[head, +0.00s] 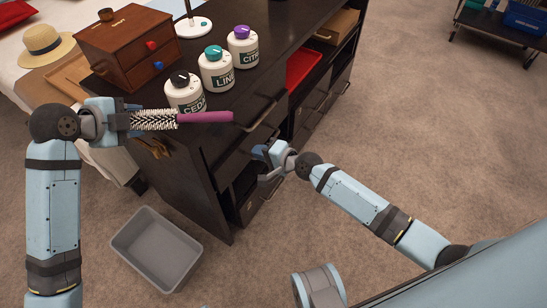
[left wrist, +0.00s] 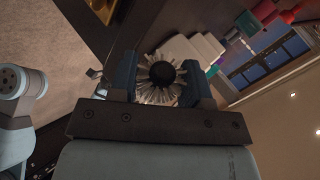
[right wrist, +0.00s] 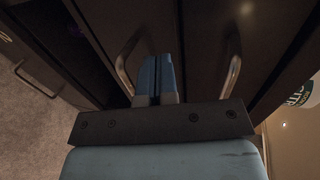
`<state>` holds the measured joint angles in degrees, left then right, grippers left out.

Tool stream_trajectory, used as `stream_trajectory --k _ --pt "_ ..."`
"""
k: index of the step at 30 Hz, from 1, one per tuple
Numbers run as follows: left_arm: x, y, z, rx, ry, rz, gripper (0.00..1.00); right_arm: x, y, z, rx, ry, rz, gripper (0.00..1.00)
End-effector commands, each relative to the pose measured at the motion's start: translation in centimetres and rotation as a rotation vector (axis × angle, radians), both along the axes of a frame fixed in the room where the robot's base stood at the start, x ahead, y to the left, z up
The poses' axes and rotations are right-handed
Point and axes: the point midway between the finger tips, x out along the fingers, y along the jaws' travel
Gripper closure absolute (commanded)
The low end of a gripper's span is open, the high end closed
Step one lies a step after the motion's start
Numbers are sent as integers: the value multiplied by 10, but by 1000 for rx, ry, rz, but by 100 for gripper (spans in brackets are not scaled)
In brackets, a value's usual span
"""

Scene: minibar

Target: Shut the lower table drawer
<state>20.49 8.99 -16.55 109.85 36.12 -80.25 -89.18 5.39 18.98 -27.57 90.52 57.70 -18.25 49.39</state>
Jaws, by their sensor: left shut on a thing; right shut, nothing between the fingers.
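The dark table (head: 190,165) has handled drawer fronts on its right side. Its upper handle (head: 263,115) shows above my right gripper (head: 263,165), and a lower drawer front (head: 256,207) shows below it. My right gripper is shut and empty, close to these fronts. In the right wrist view its fingers (right wrist: 158,80) lie between two bar handles, one at left (right wrist: 125,65) and one at right (right wrist: 233,65). How far the lower drawer stands out is unclear, partly hidden by my gripper. My left gripper (head: 122,120) is shut on a round hairbrush (head: 155,120) with a magenta handle.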

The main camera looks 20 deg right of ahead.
Motion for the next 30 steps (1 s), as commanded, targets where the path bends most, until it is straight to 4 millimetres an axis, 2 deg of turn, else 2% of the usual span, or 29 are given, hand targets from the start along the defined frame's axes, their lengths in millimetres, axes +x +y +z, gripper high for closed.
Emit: stream_trajectory --k 1,6,21,27,30 --pt "0 0 -3 -1 -1 0 81 8 6 -1 3 -2 0 100" --pt "0 0 -7 -1 -1 0 81 24 19 0 2 0 -1 100" --pt "0 0 -8 -1 -1 0 81 31 24 1 2 1 -1 100" --pt "0 0 -6 -1 -1 0 81 47 37 2 3 0 -1 100" --pt "0 0 -6 -1 -1 0 81 49 38 1 1 0 0 100"
